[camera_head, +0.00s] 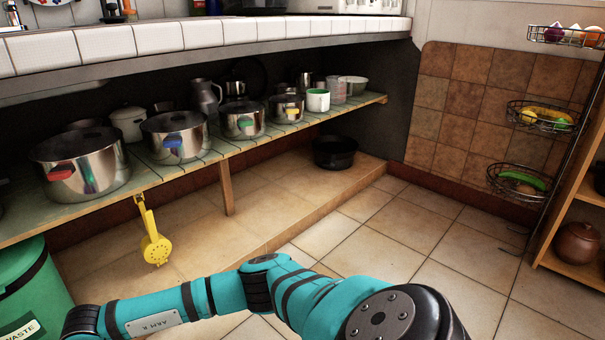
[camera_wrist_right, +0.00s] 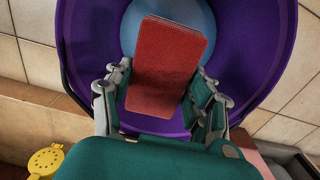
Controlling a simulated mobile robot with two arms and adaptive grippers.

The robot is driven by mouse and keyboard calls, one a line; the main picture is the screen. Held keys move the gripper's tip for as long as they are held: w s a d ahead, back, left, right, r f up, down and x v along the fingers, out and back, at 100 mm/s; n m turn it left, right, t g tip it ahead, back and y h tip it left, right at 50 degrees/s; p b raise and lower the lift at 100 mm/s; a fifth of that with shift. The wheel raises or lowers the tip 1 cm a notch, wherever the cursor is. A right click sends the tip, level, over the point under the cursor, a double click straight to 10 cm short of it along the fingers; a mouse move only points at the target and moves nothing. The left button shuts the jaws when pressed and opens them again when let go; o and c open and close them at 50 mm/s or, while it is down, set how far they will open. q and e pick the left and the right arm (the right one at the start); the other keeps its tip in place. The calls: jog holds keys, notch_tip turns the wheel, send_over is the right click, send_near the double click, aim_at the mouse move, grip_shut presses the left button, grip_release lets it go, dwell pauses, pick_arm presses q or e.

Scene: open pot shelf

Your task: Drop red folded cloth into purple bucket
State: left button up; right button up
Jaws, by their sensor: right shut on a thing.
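In the right wrist view, my right gripper (camera_wrist_right: 160,88) is shut on the red folded cloth (camera_wrist_right: 168,52), with a finger on each side of it. The cloth is a flat, textured rectangle. It lies in front of the purple bucket's (camera_wrist_right: 270,38) opening as the camera sees it; how high it is above the bucket cannot be told. A blue rounded surface (camera_wrist_right: 128,48) shows behind the cloth inside the bucket. The bucket and cloth are not seen in the head view, where only my right arm shows. My left gripper is out of view.
Pots with coloured handles (camera_head: 174,137) stand on the low shelf (camera_head: 180,174). A yellow strainer (camera_head: 154,246) hangs from its front edge. A green waste bin (camera_head: 32,290) stands at left. Wire fruit baskets (camera_head: 540,117) hang at right. The tiled floor (camera_head: 395,235) is clear in the middle.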

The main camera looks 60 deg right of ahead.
jog(key=o, duration=1.3)
notch_tip(320, 180, up, 12)
